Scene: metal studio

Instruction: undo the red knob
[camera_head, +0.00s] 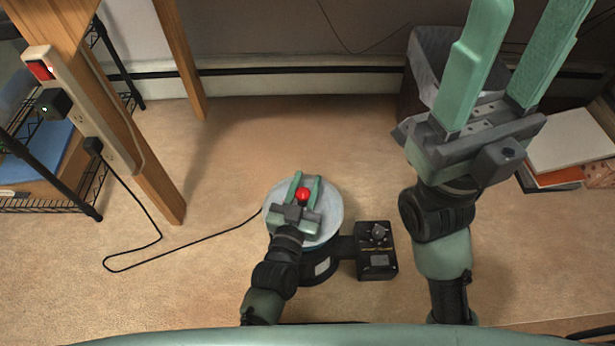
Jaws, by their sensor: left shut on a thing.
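The red knob (303,194) is a small round ball above the centre of a pale round disc (333,212). The disc tops a dark cylindrical device standing on the floor. My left gripper (306,190) is over the disc, with its two green fingers on either side of the knob, shut on it. My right gripper (508,62) is raised at the upper right, empty, with its long green fingers wide apart.
A black control box (376,262) with a dial joins the device's right side. A black cord (190,248) runs left to a power strip (85,120) on a wooden leg. A bin (425,75) and papers (570,140) are at right. Floor between is clear.

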